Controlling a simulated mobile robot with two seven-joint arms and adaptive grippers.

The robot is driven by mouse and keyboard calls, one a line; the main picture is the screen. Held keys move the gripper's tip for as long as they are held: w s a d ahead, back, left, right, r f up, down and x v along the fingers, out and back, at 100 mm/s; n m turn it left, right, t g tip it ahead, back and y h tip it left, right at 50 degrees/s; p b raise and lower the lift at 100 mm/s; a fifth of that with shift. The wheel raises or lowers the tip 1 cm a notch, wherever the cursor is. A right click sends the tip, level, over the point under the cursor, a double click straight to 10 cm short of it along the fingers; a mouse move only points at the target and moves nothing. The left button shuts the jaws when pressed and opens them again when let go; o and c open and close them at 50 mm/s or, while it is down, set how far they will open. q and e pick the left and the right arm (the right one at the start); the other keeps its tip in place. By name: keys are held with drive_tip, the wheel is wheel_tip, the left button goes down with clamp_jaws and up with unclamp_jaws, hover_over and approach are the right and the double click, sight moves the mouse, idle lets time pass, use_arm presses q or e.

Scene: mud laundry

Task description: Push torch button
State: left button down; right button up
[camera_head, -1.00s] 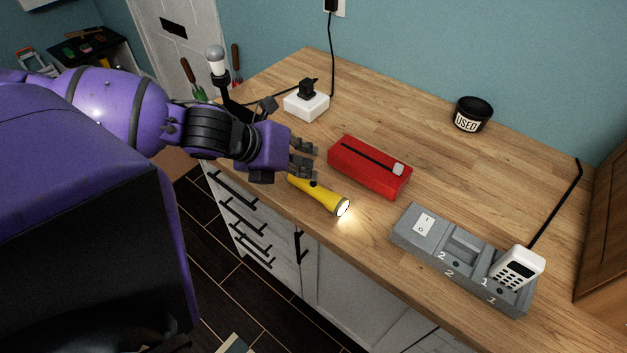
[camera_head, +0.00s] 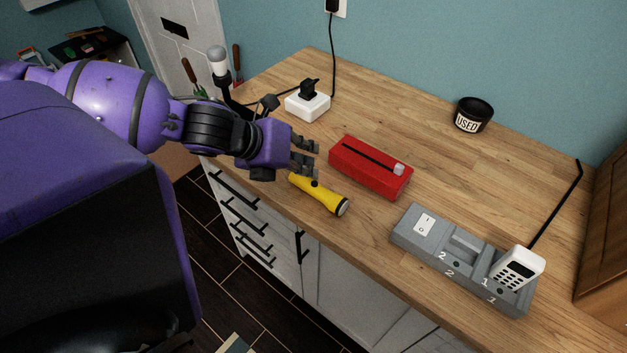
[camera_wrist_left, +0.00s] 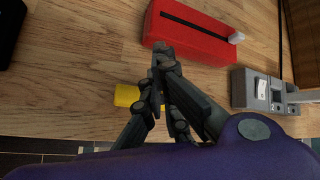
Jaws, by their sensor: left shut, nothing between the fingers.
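A yellow torch (camera_head: 318,194) lies on the wooden counter near its front edge, its dark lens end toward the lower right. A small dark button shows on its upper side, and its lens is unlit. My left gripper (camera_head: 311,155) is shut and empty, above and just behind the tail end of the torch. In the left wrist view the closed fingers (camera_wrist_left: 165,62) cover most of the torch, and only a yellow part (camera_wrist_left: 127,95) shows beside them. I cannot tell whether the fingers touch it. My right gripper is not in view.
A red box (camera_head: 370,168) with a slider lies just right of the torch. A grey charging dock (camera_head: 408,238) with a white handset (camera_head: 517,267) stands further right. A white socket block (camera_head: 307,106) and a black "USED" pot (camera_head: 473,115) are behind. The back middle counter is clear.

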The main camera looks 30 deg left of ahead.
use_arm(q)
drive_tip(key=shift+r, duration=0.25)
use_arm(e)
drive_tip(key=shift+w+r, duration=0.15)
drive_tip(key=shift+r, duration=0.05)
use_arm(q)
drive_tip(key=shift+r+p, duration=0.5)
drive_tip(key=shift+r, duration=1.4)
wheel_tip(320, 180, up, 2)
drive_tip(key=shift+r, duration=0.1)
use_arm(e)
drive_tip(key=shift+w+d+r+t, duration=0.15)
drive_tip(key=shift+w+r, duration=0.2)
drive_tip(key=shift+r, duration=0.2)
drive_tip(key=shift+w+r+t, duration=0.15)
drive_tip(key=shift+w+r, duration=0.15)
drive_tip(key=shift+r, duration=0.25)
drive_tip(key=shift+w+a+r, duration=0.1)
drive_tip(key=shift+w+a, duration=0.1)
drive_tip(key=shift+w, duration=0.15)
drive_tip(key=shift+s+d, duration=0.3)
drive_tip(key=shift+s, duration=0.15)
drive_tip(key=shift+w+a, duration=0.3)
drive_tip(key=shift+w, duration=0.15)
